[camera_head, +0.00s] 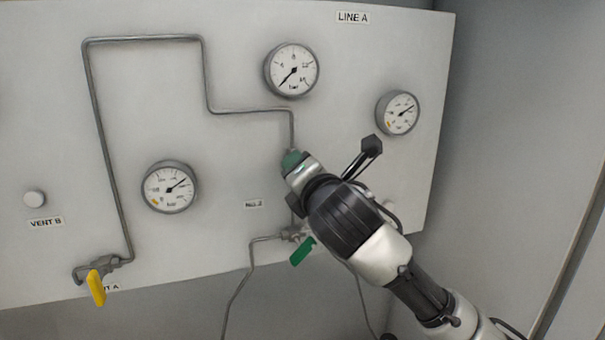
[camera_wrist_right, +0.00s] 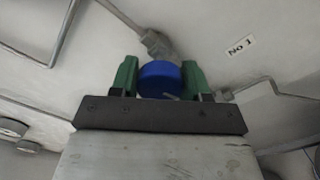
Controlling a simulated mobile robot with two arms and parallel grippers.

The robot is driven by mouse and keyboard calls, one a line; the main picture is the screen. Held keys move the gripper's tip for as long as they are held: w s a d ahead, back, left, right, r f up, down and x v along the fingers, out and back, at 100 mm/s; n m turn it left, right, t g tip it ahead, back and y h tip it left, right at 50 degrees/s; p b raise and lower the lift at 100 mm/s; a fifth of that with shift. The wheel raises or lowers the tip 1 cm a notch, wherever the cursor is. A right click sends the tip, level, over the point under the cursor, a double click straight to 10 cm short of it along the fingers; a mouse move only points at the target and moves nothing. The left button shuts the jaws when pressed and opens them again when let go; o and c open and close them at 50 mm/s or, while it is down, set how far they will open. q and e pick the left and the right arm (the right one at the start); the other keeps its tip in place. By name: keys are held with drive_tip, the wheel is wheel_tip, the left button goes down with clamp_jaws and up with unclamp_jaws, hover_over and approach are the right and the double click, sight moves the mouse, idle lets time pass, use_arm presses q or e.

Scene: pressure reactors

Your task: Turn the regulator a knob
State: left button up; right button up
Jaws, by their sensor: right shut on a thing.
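A blue round knob (camera_wrist_right: 160,78) sits between the two green fingers of my right gripper (camera_wrist_right: 160,72) in the right wrist view. The fingers are shut on its sides. In the head view my right gripper (camera_head: 294,162) is against the panel, where a grey pipe comes down below the upper middle gauge. My gripper and wrist hide the knob there. My left gripper is not in view.
The white panel (camera_head: 235,75) carries gauges at upper middle (camera_head: 292,70), right (camera_head: 398,112) and left (camera_head: 169,187). A green lever (camera_head: 302,251) hangs just below my right wrist. A yellow lever (camera_head: 96,288) is at lower left, a white button (camera_head: 34,198) at far left.

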drive_tip(key=m, duration=0.5)
drive_tip(key=shift+m+b, duration=0.3)
drive_tip(key=m, duration=0.4)
drive_tip(key=shift+f+m, duration=0.15)
drive_tip(key=shift+m, duration=0.15)
drive_tip(key=m, duration=0.5)
drive_tip(key=shift+b, duration=0.4)
drive_tip(key=shift+f+m, duration=0.1)
drive_tip(key=shift+m, duration=2.3)
drive_tip(key=o, duration=0.9)
drive_tip(key=b+v, duration=0.4)
drive_tip(key=v, duration=0.6)
drive_tip(key=shift+s+d+b, duration=0.1)
drive_tip(key=shift+s+b, duration=0.3)
